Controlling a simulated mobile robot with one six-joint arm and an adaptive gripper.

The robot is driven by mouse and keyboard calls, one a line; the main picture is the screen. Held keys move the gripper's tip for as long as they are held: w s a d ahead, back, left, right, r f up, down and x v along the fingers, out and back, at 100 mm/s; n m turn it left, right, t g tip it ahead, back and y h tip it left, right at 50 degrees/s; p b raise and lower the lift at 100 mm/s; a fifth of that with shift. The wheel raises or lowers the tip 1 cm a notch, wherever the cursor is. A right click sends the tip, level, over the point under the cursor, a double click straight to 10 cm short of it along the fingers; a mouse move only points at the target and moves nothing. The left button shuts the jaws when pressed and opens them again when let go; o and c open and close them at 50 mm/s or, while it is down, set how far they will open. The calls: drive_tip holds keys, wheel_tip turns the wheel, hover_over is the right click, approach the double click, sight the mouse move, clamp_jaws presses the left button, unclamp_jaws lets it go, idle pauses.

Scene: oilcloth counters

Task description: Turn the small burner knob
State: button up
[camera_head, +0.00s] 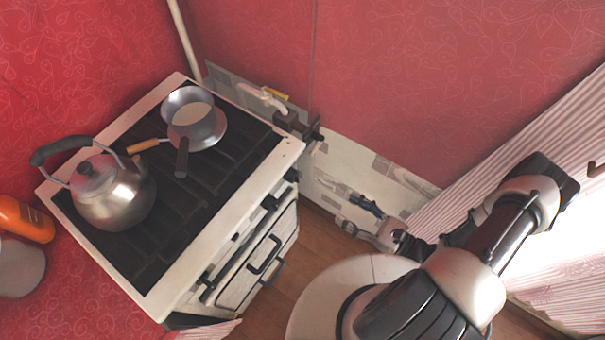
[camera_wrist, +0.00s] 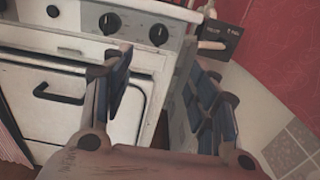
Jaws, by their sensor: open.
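A white stove (camera_head: 167,305) has dark knobs along its front edge, small and partly unclear in the head view. In the wrist view a left knob (camera_wrist: 53,11), a middle knob (camera_wrist: 109,22) and a right knob (camera_wrist: 159,34) show on the front panel. I cannot tell which one is the small burner knob; the left one looks smallest. My gripper (camera_head: 358,216) is open and empty, to the right of the stove in the head view. In the wrist view my gripper (camera_wrist: 165,82) has its two fingers apart, below the right knob and touching no knob.
A steel kettle (camera_head: 116,196) and a pan (camera_head: 194,128) with a wooden handle stand on the dark stovetop. The oven door handle (camera_wrist: 73,97) sticks out below the knobs. A dark box (camera_wrist: 215,42) and pipe are beside the stove at the wall. Orange container (camera_head: 26,219) at left.

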sight(299, 180)
drive_tip(key=b+x, duration=0.3)
drive_tip(key=x, duration=1.4)
drive_tip(key=shift+a, duration=0.1)
drive_tip(key=c, duration=1.1)
